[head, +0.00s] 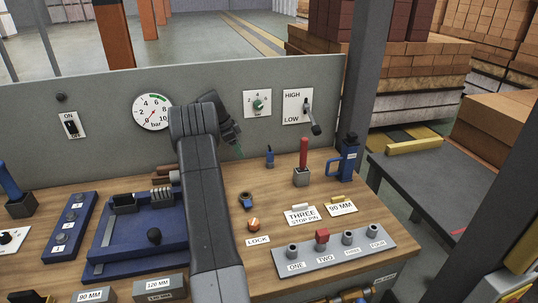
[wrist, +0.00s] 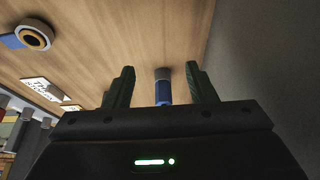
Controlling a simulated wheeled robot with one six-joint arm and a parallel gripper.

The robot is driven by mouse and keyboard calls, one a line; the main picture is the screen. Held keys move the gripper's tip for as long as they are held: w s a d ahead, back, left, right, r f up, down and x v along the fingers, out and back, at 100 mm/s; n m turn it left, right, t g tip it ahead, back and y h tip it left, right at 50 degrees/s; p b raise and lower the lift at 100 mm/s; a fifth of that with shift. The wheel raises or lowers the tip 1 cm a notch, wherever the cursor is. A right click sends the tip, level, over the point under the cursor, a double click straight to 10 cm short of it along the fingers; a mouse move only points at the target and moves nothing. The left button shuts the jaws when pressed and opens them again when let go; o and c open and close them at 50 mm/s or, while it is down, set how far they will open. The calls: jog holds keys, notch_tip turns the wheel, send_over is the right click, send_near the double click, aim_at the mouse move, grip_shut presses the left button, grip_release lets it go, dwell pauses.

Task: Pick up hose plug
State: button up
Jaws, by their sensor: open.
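A small blue piece with a grey end, which looks like the hose plug (head: 269,157), stands on the wooden bench near the grey back panel. In the wrist view the hose plug (wrist: 163,88) shows between the two green fingers, with its lower part hidden behind the gripper body. My gripper (head: 239,152) is open and empty, to the left of the plug in the head view, near the panel. In the wrist view my gripper (wrist: 162,82) has clear gaps on both sides of the plug; neither finger touches it.
The grey back panel (wrist: 262,70) rises close on the right in the wrist view. A blue ring (head: 245,201) lies on the bench. A red-handled lever (head: 303,158) and a blue tool (head: 346,160) stand right of the plug. Label plates and a peg strip lie in front.

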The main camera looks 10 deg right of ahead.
aim_at(269, 151)
jog(key=d+p, duration=0.2)
jog(key=d, duration=0.9)
jog(key=shift+d, duration=0.25)
jog(key=x, duration=0.2)
jog(key=shift+w+a+f+p, duration=0.15)
jog(key=shift+f+p, duration=0.2)
jog(key=shift+f, duration=0.1)
jog(key=c, duration=1.1)
